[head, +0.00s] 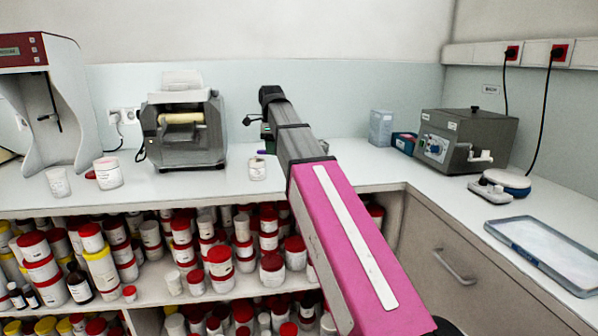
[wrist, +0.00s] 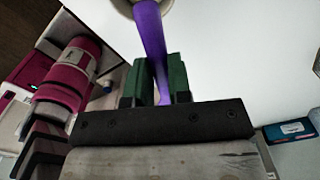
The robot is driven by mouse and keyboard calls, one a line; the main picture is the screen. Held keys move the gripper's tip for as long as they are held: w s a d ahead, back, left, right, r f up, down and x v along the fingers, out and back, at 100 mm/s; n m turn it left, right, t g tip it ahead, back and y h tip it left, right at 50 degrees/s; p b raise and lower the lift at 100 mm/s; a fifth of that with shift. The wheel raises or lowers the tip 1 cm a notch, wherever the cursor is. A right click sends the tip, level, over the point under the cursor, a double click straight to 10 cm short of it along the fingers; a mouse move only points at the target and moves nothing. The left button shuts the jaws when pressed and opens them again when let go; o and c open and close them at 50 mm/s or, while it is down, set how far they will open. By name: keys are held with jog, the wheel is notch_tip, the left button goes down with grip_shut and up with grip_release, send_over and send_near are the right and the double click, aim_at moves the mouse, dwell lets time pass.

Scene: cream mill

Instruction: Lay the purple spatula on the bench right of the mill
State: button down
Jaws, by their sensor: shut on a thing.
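The purple spatula (wrist: 150,45) is held between the green fingers of my gripper (wrist: 157,82) in the wrist view. Its far end reaches the rim of a pale jar (wrist: 122,6) at the top edge; I cannot tell whether its tip is inside. In the head view my gripper (head: 266,134) is above the bench (head: 235,182), just right of the grey mill (head: 186,142), partly hidden by my arm. A bit of purple (head: 265,152) shows below it, above the small white jar (head: 257,170).
White tubs (head: 108,172) stand left of the mill. A blue box (head: 403,142) and a grey device (head: 466,138) stand at the back right. A metal tray (head: 545,250) lies on the right bench. Shelves of red-lidded jars (head: 220,262) are below the bench.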

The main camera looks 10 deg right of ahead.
jog(key=w+d+f, duration=0.1)
jog(key=d, duration=0.1)
jog(key=w+d+f, duration=0.1)
jog(key=d+f, duration=0.1)
jog(key=d, duration=0.1)
jog(key=w+d+f, duration=0.1)
jog(key=d+f, duration=0.1)
jog(key=d, duration=0.1)
jog(key=shift+f, duration=2.05)
jog(key=shift+f, duration=0.15)
jog(key=c, duration=1)
grip_release()
jog(key=shift+c, duration=0.2)
notch_tip(320, 180, up, 12)
jog(key=shift+r, duration=0.2)
